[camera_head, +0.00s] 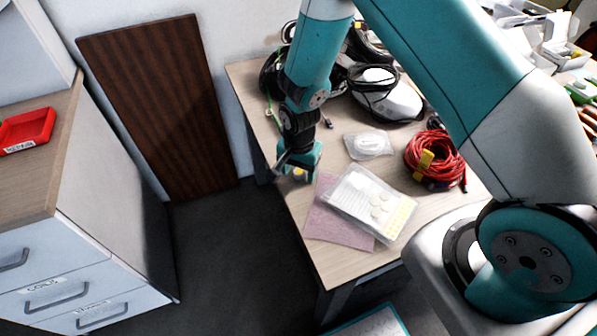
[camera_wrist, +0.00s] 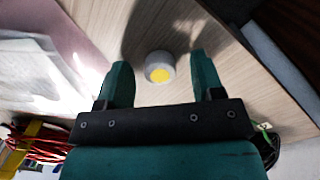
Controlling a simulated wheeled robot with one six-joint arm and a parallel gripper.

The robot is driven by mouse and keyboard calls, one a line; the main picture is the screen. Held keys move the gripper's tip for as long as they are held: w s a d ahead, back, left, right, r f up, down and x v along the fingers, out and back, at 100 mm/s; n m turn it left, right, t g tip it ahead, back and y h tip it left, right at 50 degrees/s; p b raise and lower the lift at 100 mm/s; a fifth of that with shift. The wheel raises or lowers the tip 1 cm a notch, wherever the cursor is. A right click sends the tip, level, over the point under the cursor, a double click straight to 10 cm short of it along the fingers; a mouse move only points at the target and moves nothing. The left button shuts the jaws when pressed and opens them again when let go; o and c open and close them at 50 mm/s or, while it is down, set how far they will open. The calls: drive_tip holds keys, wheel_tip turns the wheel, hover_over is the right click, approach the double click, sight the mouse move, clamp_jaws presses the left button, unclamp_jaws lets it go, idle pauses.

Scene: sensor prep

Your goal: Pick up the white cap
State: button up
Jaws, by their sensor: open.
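In the head view only part of the cap (camera_head: 299,175) shows just under my gripper (camera_head: 298,163). In the wrist view my gripper (camera_wrist: 160,78) is open and empty, its teal fingers spread on either side of the cap. How high the fingertips are above the table is hard to tell.
A pink sheet (camera_head: 325,221) and a clear bag with white discs (camera_head: 372,203) lie close by on the table (camera_head: 345,265). A small clear packet (camera_head: 369,146), a red cable coil (camera_head: 434,158) and a white device (camera_head: 388,100) are farther right and back. The table's left edge is close.

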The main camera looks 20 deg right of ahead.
drive_tip(key=c, duration=1)
